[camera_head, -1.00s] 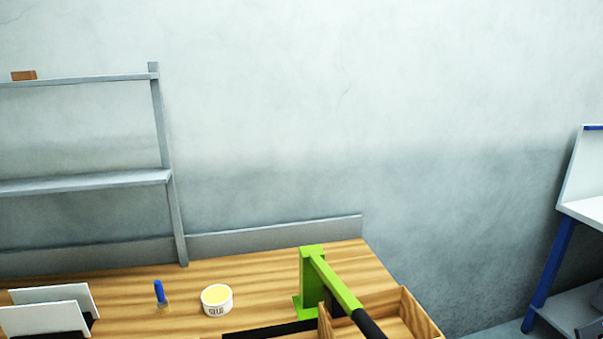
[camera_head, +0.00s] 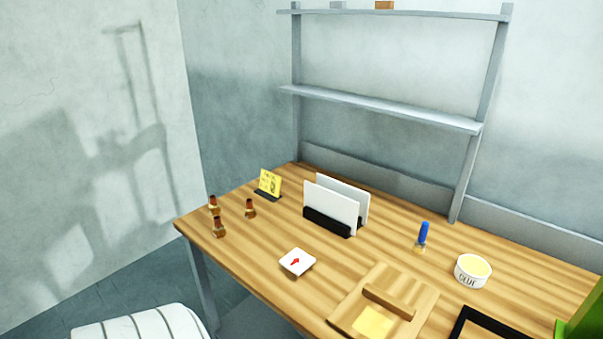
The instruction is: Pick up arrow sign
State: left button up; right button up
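The arrow sign (camera_head: 297,262) is a small white square block with a red arrow on its top face. It lies flat on the wooden table (camera_head: 250,266), close to the front edge. Nothing covers it. Neither of my grippers shows in the head view.
Behind the sign stand white panels in a black holder (camera_head: 331,205). Several small brown bottles (camera_head: 218,227) and a yellow card (camera_head: 269,183) are to the left. A wooden tray (camera_head: 400,289), blue-handled brush (camera_head: 423,234) and glue tub (camera_head: 472,271) are to the right. A striped white object (camera_head: 140,325) is at lower left.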

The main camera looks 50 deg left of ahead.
aim_at(296, 261)
jog(key=u, duration=1.7)
jog(key=z, duration=0.3)
jog(key=i+j+z, duration=0.1)
jog(key=j+z, duration=0.4)
jog(key=j, duration=0.2)
jog(key=j+z, duration=0.45)
jog(key=j, duration=0.25)
